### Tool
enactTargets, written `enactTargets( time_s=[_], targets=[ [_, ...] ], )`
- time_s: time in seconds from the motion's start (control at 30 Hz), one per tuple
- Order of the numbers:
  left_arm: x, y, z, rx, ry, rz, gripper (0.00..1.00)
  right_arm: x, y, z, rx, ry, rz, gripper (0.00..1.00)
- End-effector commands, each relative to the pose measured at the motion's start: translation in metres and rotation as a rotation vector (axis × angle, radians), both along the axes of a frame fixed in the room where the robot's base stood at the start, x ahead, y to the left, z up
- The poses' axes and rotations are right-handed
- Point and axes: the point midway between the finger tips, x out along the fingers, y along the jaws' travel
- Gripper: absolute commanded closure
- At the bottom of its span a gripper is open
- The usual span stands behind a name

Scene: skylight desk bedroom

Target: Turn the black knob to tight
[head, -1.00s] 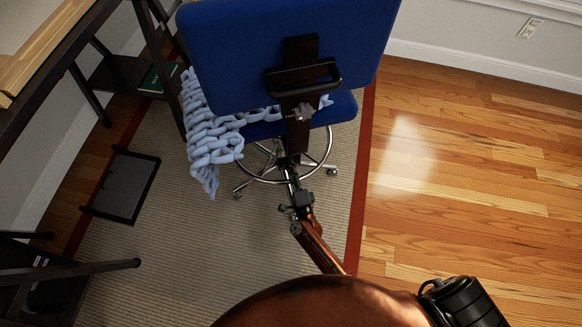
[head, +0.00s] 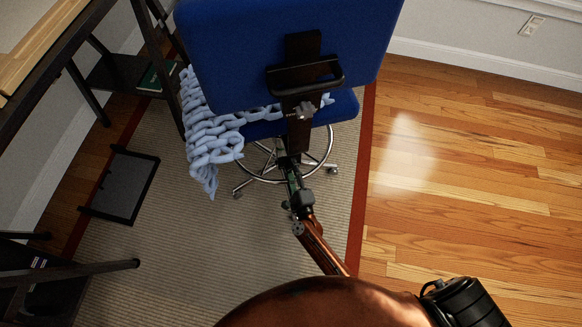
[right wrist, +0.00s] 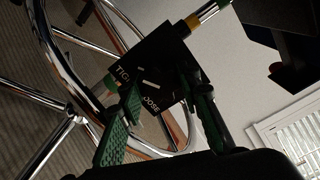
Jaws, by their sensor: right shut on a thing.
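The blue swivel chair (head: 283,55) stands with its backrest toward me. In the right wrist view, a black plate (right wrist: 150,52) under the chair carries the words TIGHT and LOOSE. My right gripper (right wrist: 160,82) has its green-padded fingers in front of this plate, with the lettering showing between and beside them. It is shut on the black knob, which is dark and hard to make out against the plate. In the head view my right gripper (head: 291,168) reaches under the seat at the chair's column, and the knob is hidden there. My left gripper is not in view.
A chrome foot ring (right wrist: 62,65) curves close beside the right gripper. A light blue knitted blanket (head: 209,130) hangs off the seat's left side. A dark tray-like object (head: 122,186) lies on the rug at left. The wood floor (head: 480,170) at right is clear.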

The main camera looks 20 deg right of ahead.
Motion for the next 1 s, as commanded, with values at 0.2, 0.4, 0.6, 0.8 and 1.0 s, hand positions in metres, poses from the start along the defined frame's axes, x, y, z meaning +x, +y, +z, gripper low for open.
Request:
enactTargets(
  time_s=[0.2,0.4,0.6,0.8,1.0],
  targets=[
    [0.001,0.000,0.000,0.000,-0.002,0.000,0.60,0.006,0.006,0.013,0.001,-0.020,0.007,0.66],
    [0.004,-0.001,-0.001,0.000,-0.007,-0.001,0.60,0.004,0.003,0.010,0.000,-0.016,0.003,0.52],
    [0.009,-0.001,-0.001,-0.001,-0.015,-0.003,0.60,0.003,0.001,0.006,0.000,-0.011,0.000,0.50],
    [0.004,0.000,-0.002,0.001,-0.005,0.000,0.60,-0.005,0.001,0.004,-0.001,-0.008,0.000,0.50],
    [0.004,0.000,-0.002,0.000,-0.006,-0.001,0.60,-0.040,0.005,0.003,-0.001,-0.005,-0.001,0.50]
  ],
)
